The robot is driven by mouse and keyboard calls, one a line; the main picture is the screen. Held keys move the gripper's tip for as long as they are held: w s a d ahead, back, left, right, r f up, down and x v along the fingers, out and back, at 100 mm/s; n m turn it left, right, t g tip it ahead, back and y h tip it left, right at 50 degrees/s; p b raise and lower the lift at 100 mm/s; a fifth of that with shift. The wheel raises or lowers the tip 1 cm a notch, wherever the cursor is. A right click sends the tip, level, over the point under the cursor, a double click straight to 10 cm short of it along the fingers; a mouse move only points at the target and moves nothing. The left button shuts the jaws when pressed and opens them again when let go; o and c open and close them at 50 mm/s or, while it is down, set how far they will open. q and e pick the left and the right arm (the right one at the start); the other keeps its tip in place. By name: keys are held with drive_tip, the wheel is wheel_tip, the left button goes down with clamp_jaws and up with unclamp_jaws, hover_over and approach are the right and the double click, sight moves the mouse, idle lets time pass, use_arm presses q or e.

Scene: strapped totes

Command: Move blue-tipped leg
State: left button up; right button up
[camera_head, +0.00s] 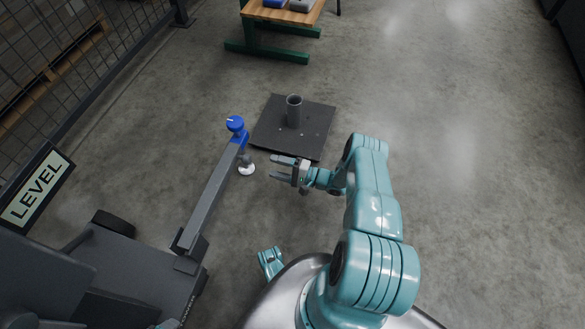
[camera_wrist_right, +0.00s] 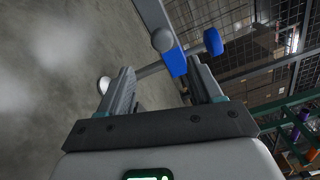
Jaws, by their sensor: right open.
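The blue-tipped leg (camera_head: 213,190) is a long grey beam running from a dark wheeled base to a blue end with a round blue knob (camera_head: 235,123) on top. A white foot (camera_head: 247,170) rests at or near the floor under that end. My right gripper (camera_head: 280,168) is open and empty, just right of the foot and apart from it. In the right wrist view the blue end (camera_wrist_right: 175,62), blue knob (camera_wrist_right: 213,41) and white foot (camera_wrist_right: 103,85) show beyond the spread fingers (camera_wrist_right: 162,86).
A dark square plate with an upright grey tube (camera_head: 294,110) lies on the floor beyond my right gripper. The wheeled base (camera_head: 140,275) with a LEVEL sign (camera_head: 38,188) stands at left. A wooden-topped table (camera_head: 285,14) is at the back. Floor at right is clear.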

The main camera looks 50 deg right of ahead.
use_arm(q)
drive_tip(key=shift+s+d+r, duration=0.1)
drive_tip(key=shift+s+r, duration=0.2)
drive_tip(key=shift+r, duration=0.1)
use_arm(e)
drive_tip(key=v, duration=0.6)
use_arm(q)
drive_tip(key=shift+s, duration=0.1)
use_arm(e)
drive_tip(key=shift+s, duration=0.1)
